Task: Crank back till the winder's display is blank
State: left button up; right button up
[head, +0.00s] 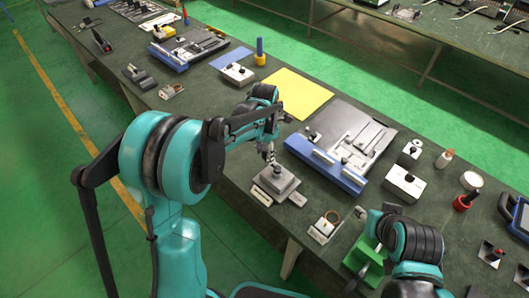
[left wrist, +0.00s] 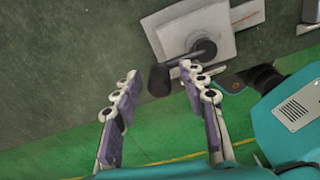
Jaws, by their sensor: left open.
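The winder (head: 277,183) is a low grey box on the bench, with small pale plates along its front edge. In the left wrist view the winder (left wrist: 178,30) is at the top, with a round dark hub and a crank ending in a black handle (left wrist: 160,80). My left gripper (head: 268,156) is just above the winder in the head view. The display's reading is not legible.
A blue-edged fixture plate (head: 350,140) lies behind the winder. A small pale box with a copper ring (head: 326,227) and a green block (head: 365,262) are to the right. A yellow sheet (head: 297,92) lies further back. Green floor lies beyond the bench's front edge.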

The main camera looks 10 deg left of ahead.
aim_at(264, 151)
pick_arm(q)
notch_tip(264, 151, up, 12)
dwell(0.6)
dwell(0.4)
jog(key=s+a+f+m+t+b, duration=0.1)
jog(key=s+f+m+t+b, duration=0.1)
jog(key=s+m, duration=0.8)
jog(key=s+a+f+m+t+b, duration=0.2)
jog(key=s+f+m+t, duration=0.2)
jog(key=s+m, duration=0.6)
jog(key=m+t, duration=0.1)
jog(key=m, duration=0.7)
